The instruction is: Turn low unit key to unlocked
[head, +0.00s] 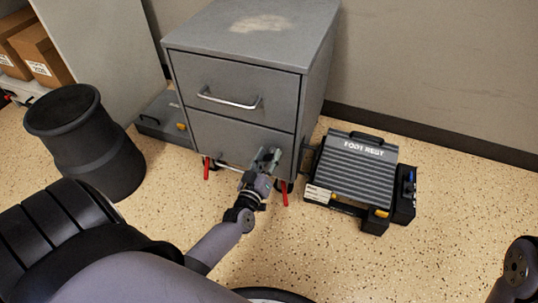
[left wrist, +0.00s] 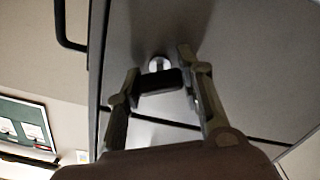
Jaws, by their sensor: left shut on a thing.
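The low unit (head: 235,75) is a grey two-drawer cabinet against the wall, both drawers closed. My left gripper (head: 270,158) is at the upper right of its lower drawer front and hides the lock in the head view. In the left wrist view, a round silver lock (left wrist: 158,63) sits in the grey front. The dark key (left wrist: 162,80) stands out from it between the fingertips of my left gripper (left wrist: 155,80), which is shut on it. The lock's turned position is hard to read. My right gripper is out of view.
A black waste bin (head: 72,135) stands to the left of the cabinet. A foot rest (head: 355,175) lies on the floor to its right. A grey case (head: 160,120) lies beside the cabinet at left. The speckled floor in front is mostly clear.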

